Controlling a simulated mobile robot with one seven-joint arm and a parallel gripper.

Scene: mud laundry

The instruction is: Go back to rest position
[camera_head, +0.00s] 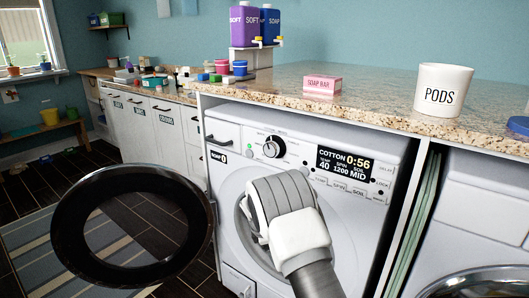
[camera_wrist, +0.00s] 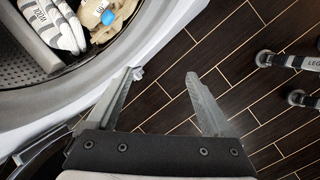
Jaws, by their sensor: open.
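My gripper shows in the wrist view (camera_wrist: 160,80) with its two fingers wide apart and nothing between them. It is beside the washer's round opening, above the dark floor. In the head view my arm reaches in front of the white washing machine (camera_head: 240,135), hiding part of its opening; the fingertips are hard to make out there. The washer's round door (camera_head: 70,245) is swung open to the left. Inside the drum, the wrist view shows a grey-white striped item (camera_wrist: 58,22) labelled WOOL and a beige item (camera_wrist: 98,32) with a blue part.
A granite counter (camera_head: 390,112) runs above the washer, with a pink soap bar box (camera_head: 322,85) and white PODS cup (camera_head: 442,90). A second white machine (camera_head: 490,200) stands at right. A striped rug (camera_head: 30,240) lies at left.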

